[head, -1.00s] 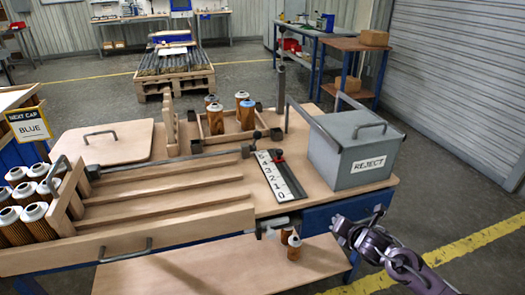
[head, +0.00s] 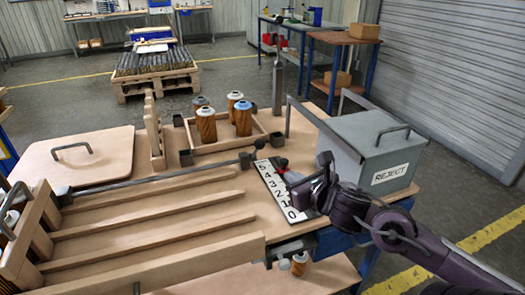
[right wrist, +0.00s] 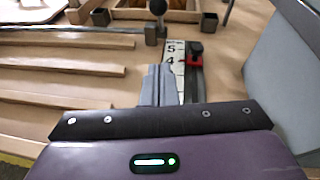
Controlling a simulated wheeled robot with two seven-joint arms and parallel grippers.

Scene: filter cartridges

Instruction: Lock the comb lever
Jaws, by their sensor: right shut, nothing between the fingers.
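A long grey rod (head: 150,177) runs along the back of the slotted wooden rack. At its right end are a dark block (head: 246,159) and a short lever with a black ball knob (head: 259,144), which I take for the comb lever. The knob also shows at the top of the right wrist view (right wrist: 157,6). My right gripper (head: 293,178) is shut and empty above the numbered scale (head: 270,186), to the right of and nearer than the knob, apart from it. In the right wrist view its closed fingers (right wrist: 159,86) cover part of the scale. My left gripper is out of view.
A red slider (right wrist: 194,63) with a black knob sits on the scale close to my right fingers. The grey REJECT box (head: 370,150) stands to the right. A wooden tray (head: 222,147) with several cartridges lies behind the lever.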

